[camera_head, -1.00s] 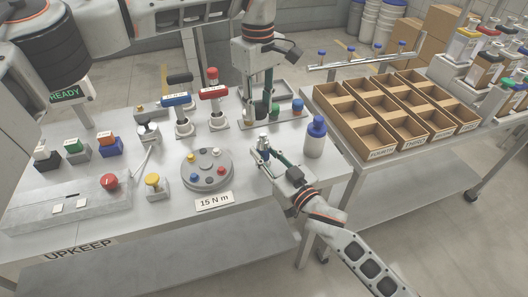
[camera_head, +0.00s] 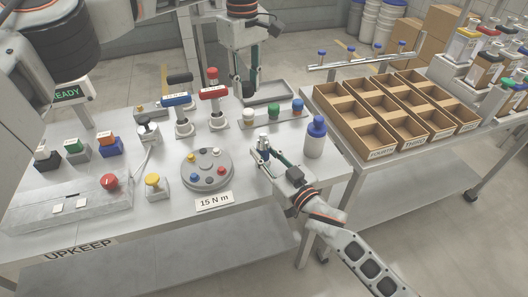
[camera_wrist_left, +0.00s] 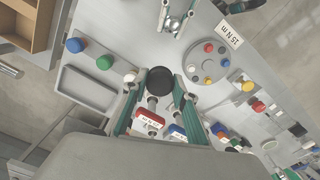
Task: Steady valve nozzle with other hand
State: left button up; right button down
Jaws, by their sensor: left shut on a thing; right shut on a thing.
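My right gripper (camera_head: 264,157) is shut around a small upright metallic fitting with a pale top (camera_head: 262,141), apparently the valve nozzle, near the table's front right. The left wrist view also shows this fitting (camera_wrist_left: 174,24), with the right fingers on both sides of it. The lower part of this piece is hidden.
A rack holds white (camera_head: 248,115), green (camera_head: 274,112) and blue (camera_head: 298,106) caps. A blue-capped bottle (camera_head: 314,140) stands beside my right gripper. Red (camera_head: 213,92) and blue (camera_head: 176,100) T-handled tools stand left. A round grey plate (camera_head: 208,181) and 15 N m sign (camera_head: 214,201) lie in front.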

jog(key=c, duration=1.6)
grip_release()
jog(key=shift+f, duration=0.45)
jog(key=shift+c, duration=0.2)
pick_arm(q)
jog(key=shift+w, duration=0.1)
pick_arm(e)
jog(key=shift+r, duration=0.15)
jog(key=shift+r, duration=0.1)
jog(key=v, duration=1.2)
jog(key=shift+s, duration=0.1)
